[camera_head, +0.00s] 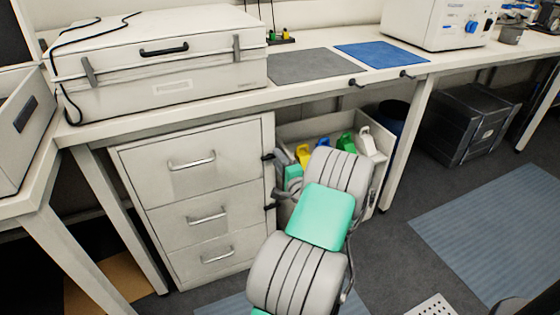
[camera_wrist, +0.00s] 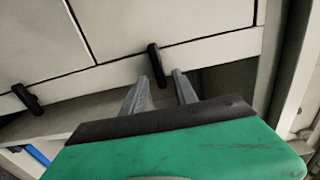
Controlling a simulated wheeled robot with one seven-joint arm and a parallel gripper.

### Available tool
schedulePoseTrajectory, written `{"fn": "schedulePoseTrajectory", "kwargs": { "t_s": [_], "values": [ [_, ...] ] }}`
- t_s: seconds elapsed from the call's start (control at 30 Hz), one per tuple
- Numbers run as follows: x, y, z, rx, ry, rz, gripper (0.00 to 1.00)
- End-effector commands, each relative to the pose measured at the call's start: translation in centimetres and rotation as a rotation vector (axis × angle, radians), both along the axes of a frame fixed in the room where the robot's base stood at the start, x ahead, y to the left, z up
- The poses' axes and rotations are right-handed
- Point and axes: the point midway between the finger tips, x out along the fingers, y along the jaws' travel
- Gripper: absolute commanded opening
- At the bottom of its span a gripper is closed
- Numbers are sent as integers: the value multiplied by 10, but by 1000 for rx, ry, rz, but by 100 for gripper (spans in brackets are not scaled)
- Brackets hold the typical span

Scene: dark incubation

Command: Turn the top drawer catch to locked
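A pale drawer cabinet (camera_head: 185,186) with three handled drawers stands under the bench. The top drawer (camera_head: 195,163) looks closed. Its black catch (camera_head: 267,156) is on the cabinet's right edge; in the wrist view this catch (camera_wrist: 154,62) is a short dark bar crossing the frame strip, slightly tilted. A second catch (camera_head: 271,207) sits lower and shows at the left of the wrist view (camera_wrist: 27,98). My gripper (camera_wrist: 162,78) is open, its two grey fingers pointing at the top catch, one on each side of its near end. I cannot tell whether they touch it.
A bin (camera_head: 368,193) with colored bottles stands right of the cabinet, partly behind my arm. A large pale case (camera_head: 160,65) sits on the bench above. A bench leg (camera_head: 408,150) and a dark box (camera_head: 455,122) are farther right.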

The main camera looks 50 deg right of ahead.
Motion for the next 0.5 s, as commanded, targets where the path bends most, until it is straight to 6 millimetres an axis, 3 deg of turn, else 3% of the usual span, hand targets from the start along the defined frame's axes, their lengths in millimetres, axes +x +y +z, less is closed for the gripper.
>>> {"fn": "schedulePoseTrajectory", "kwargs": {
  "t_s": [0.13,0.4,0.5],
  "values": [
    [-10,4,0,1,0,-3,35],
    [-57,32,0,4,0,-5,35],
    [-66,38,0,1,0,-2,35]
  ]
}}
